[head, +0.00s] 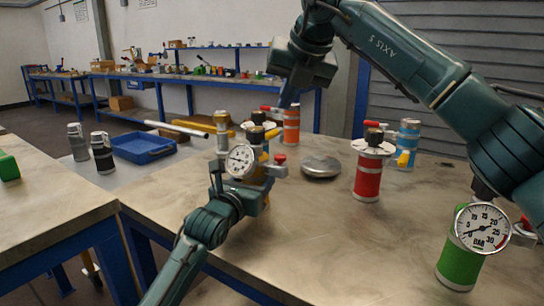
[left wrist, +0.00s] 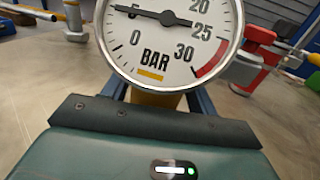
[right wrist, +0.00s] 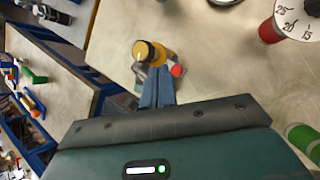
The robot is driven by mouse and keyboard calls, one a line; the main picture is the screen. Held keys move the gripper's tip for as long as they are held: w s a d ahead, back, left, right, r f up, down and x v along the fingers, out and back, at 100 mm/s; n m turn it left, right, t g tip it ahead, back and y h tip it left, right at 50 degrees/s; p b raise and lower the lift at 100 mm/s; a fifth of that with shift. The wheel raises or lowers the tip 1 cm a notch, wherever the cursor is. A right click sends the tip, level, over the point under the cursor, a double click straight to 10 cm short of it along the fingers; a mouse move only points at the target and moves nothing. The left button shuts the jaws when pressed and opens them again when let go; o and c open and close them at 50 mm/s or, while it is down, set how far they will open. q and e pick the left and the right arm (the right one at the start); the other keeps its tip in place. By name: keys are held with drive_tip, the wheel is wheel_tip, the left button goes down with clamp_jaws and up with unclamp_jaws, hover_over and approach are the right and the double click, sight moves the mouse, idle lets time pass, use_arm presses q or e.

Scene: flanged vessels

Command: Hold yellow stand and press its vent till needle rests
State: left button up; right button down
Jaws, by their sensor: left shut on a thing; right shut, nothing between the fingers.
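The yellow stand (head: 265,178) stands on the table, mostly hidden behind its white gauge (head: 241,161) and my left gripper (head: 240,183). My left gripper is shut on the stand's body, which shows below the gauge (left wrist: 165,48) in the left wrist view. The gauge needle points close to 5 bar. My right gripper (head: 287,102) is shut and empty above and beside the stand. In the right wrist view its fingertips (right wrist: 157,72) overlap the stand's top; contact cannot be told.
A red vessel (head: 368,178) stands right of the yellow stand, with orange (head: 291,125) and blue (head: 407,145) ones behind. A green vessel (head: 458,258) with a gauge is front right. A round grey lid (head: 321,166) lies between. The front middle table is clear.

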sight(283, 157)
drive_tip(key=m, duration=0.1)
drive_tip(key=t+y, duration=0.1)
drive_tip(key=m, duration=0.1)
drive_tip(key=shift+w+a+r+m+t+y, duration=0.2)
drive_tip(key=shift+w+a+m+t+y, duration=0.1)
drive_tip(key=shift+y, duration=0.1)
drive_tip(key=shift+f, duration=4.45)
drive_tip(key=shift+f, duration=0.1)
drive_tip(key=shift+f, duration=0.3)
drive_tip(key=shift+f, duration=0.6)
idle(0.8)
drive_tip(key=shift+r, duration=1)
